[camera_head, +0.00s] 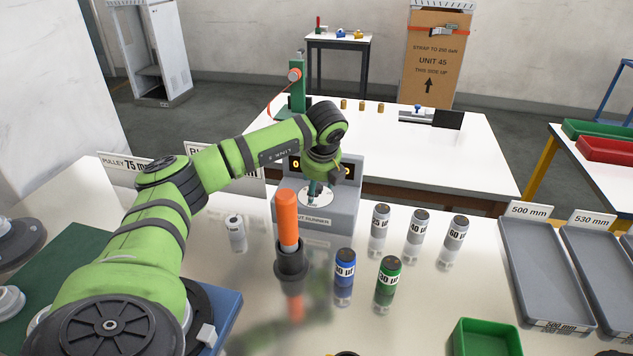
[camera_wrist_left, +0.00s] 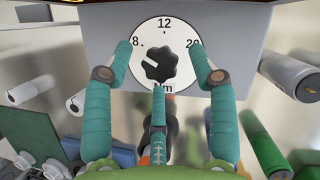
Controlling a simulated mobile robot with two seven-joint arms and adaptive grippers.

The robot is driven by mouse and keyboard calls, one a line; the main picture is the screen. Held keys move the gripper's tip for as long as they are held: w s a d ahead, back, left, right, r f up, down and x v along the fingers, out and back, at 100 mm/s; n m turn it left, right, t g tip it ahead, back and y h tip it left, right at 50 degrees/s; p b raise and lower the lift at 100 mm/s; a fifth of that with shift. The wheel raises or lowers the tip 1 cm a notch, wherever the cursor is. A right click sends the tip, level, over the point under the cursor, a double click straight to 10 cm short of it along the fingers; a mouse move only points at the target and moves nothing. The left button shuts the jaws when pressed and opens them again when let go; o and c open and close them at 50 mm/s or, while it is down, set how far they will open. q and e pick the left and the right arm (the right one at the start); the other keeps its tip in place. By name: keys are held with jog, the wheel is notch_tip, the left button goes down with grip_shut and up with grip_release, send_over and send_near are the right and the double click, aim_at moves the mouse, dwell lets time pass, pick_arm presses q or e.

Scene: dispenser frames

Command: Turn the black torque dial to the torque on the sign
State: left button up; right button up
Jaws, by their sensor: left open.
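The grey nut runner box (camera_head: 346,212) stands on the white table, with a white dial plate (camera_head: 325,196) on its front. In the left wrist view the black torque dial (camera_wrist_left: 161,66) is a scalloped knob on a scale marked 8, 12 and 20. Its white mark points left, slightly up, near the 8. My left gripper (camera_head: 315,190) is in front of the dial. In the left wrist view its three teal fingers (camera_wrist_left: 161,58) are spread around the knob, apparently not touching it. The display (camera_head: 346,170) is partly hidden by my arm. I cannot read a torque sign.
An orange-handled tool (camera_head: 287,220) stands in a dark holder in front of the box. Labelled cans, such as the blue (camera_head: 344,268) and green (camera_head: 388,275) ones, stand nearby. A pulley sign (camera_head: 127,170) stands behind my left arm. Grey trays (camera_head: 548,318) lie right.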

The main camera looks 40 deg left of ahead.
pick_arm(q)
jog(key=c, duration=1.1)
pick_arm(e)
jog(key=shift+w+a, duration=0.15)
jog(key=shift+a, duration=0.45)
jog(key=shift+f, duration=0.15)
pick_arm(q)
jog(key=shift+s+a+f+m+t+b, duration=0.1)
jog(key=shift+m+t+b, duration=0.3)
jog(key=shift+m+b, duration=0.6)
jog(key=m, duration=0.2)
jog(key=m+h+b, duration=0.1)
jog(key=shift+a+m+t+h, duration=0.1)
jog(key=shift+m+t+h, duration=0.2)
jog(key=shift+m+t, duration=0.1)
jog(key=m+h, duration=0.1)
jog(key=m, duration=0.1)
jog(key=shift+s+a+m+b, duration=0.1)
jog(key=shift+m+b, duration=0.2)
jog(key=shift+b, duration=0.1)
jog(key=shift+a+m+h, duration=0.1)
jog(key=shift+m+h, duration=0.5)
jog(key=shift+m, duration=1)
pick_arm(e)
jog(key=shift+d+f, duration=0.2)
jog(key=shift+f, duration=0.6)
jog(key=shift+d+f, duration=0.15)
jog(key=shift+f, duration=0.65)
